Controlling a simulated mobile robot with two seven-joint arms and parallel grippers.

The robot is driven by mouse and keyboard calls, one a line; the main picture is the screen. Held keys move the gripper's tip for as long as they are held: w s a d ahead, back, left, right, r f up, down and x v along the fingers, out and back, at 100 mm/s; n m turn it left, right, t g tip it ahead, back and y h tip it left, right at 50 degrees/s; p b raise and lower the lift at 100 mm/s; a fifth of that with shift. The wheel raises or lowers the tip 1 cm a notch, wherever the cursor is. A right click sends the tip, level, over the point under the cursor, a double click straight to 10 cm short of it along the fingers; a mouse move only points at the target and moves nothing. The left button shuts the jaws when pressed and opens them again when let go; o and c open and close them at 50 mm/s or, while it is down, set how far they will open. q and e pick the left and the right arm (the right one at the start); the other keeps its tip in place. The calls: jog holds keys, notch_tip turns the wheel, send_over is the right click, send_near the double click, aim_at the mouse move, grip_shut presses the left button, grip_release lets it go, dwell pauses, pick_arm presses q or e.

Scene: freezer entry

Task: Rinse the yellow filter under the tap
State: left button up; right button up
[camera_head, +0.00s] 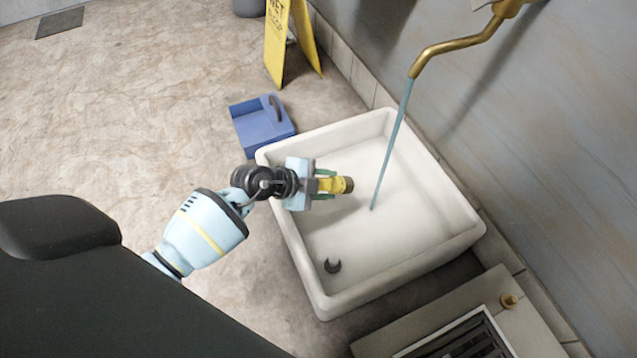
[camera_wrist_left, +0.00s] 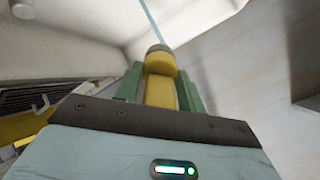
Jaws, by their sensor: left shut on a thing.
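The yellow filter (camera_head: 342,185) is held level between the green fingers of my left gripper (camera_head: 325,185), over the white sink basin (camera_head: 437,256). In the left wrist view the filter (camera_wrist_left: 160,88) stands out past the fingertips of the gripper (camera_wrist_left: 160,95), with a darker end cap. The brass tap (camera_head: 452,46) on the wall pours a thin stream of water (camera_head: 391,150) into the basin. The stream falls a little to the right of the filter's end in the head view, apart from it. It also shows in the left wrist view (camera_wrist_left: 153,20). My right gripper is not in view.
A dark drain (camera_head: 332,266) lies in the basin's front left part. A blue dustpan-like tray (camera_head: 262,124) and a yellow wet-floor sign (camera_head: 279,42) stand on the floor behind. A grated unit (camera_head: 465,338) with a brass knob is at the lower right.

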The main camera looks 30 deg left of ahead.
aim_at(336, 179)
pick_arm(q)
jog(key=shift+w+d+r, duration=0.15)
jog(key=shift+w+d, duration=0.8)
jog(key=shift+w, duration=0.25)
jog(key=shift+w+d, duration=0.9)
jog(key=shift+w, duration=0.25)
jog(key=shift+w+d, duration=0.85)
jog(key=shift+w, duration=0.25)
